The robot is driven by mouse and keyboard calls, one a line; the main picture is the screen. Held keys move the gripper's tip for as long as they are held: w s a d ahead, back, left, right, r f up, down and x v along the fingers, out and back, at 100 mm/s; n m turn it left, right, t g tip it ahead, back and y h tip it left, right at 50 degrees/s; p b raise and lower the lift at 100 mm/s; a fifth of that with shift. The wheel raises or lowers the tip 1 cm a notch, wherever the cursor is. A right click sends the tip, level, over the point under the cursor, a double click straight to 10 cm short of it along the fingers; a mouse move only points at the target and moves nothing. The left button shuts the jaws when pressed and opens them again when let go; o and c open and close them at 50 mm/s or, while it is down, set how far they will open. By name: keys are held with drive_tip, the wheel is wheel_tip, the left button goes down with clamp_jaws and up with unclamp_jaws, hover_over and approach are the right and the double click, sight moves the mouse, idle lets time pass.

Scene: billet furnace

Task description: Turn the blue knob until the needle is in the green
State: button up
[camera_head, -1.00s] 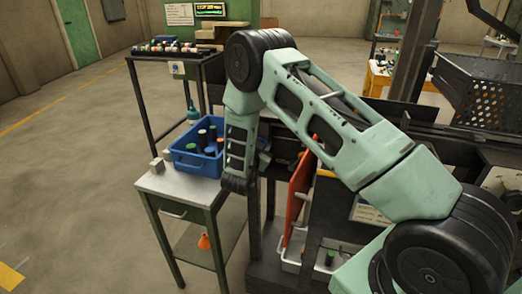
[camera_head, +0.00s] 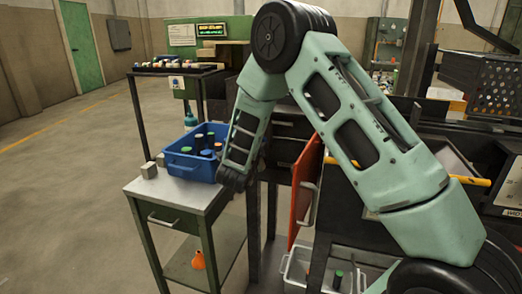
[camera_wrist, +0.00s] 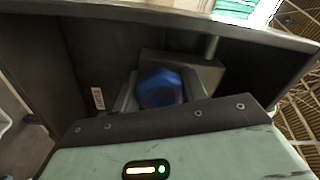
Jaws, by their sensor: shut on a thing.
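The blue knob (camera_wrist: 160,88) shows in the middle of the wrist view, in front of a grey block on a dark surface. My gripper (camera_wrist: 162,92) has one finger on each side of the knob and is shut on it. In the head view my arm reaches down beside the blue crate, and its end (camera_head: 232,178) is dark; the fingers and knob cannot be made out there. I see no gauge face, needle or green band in either view.
A rack (camera_head: 172,72) is behind. Open floor lies left.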

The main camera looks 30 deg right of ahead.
drive_tip(key=shift+f, duration=0.1)
idle(0.3)
drive_tip(key=o, duration=1)
drive_tip(key=shift+c, duration=0.2)
drive_tip(key=b+v, duration=0.2)
drive_tip(key=v, duration=1.5)
drive_tip(key=shift+s, duration=0.2)
drive_tip(key=shift+a, duration=0.15)
